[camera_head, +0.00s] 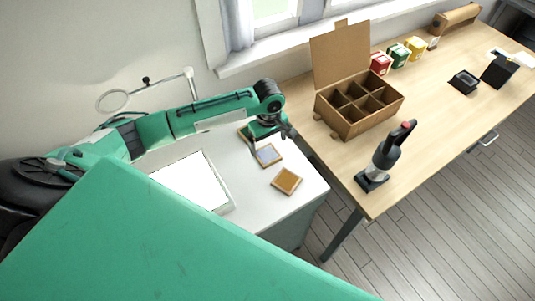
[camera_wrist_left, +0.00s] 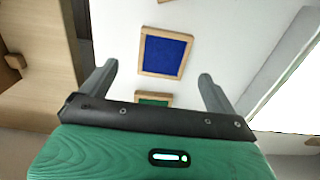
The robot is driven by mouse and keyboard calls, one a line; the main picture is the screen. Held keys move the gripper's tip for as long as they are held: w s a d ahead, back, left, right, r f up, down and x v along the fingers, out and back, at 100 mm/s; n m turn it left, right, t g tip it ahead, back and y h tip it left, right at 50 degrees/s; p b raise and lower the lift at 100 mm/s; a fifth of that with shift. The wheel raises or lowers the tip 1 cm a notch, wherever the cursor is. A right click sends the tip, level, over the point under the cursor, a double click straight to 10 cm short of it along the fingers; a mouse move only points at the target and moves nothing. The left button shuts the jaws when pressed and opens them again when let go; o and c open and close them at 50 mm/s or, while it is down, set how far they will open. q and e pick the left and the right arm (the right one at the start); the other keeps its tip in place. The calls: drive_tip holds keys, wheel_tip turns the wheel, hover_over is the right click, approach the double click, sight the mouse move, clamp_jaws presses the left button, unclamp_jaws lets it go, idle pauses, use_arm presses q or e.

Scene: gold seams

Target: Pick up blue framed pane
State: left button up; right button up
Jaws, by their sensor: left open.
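The blue framed pane (camera_head: 268,155) lies flat on the white table, a blue square in a light wooden frame. In the left wrist view the blue pane (camera_wrist_left: 166,53) is ahead of the fingers, with its near edge close to the gap between them. My left gripper (camera_head: 271,141) is open and empty, just above and behind the pane. In the wrist view the open left gripper (camera_wrist_left: 158,71) has a finger on either side, neither touching the pane. A green framed pane (camera_wrist_left: 154,100) is nearer, partly hidden by the gripper body. My right gripper is out of view.
An amber framed pane (camera_head: 286,181) lies nearer the table edge. A white panel (camera_head: 194,183) lies left of the panes. A ring on a stand (camera_head: 115,101) is behind my arm. A divided cardboard box (camera_head: 350,127) and a black device (camera_head: 385,158) stand on the wooden table.

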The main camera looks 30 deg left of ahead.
sight(267, 153)
use_arm(q)
drive_tip(key=f, duration=0.1)
drive_tip(key=f+p, duration=0.1)
drive_tip(key=f, duration=0.3)
drive_tip(key=shift+s+a, duration=0.1)
drive_tip(key=shift+a, duration=0.15)
drive_tip(key=shift+c, duration=0.4)
drive_tip(key=c, duration=1)
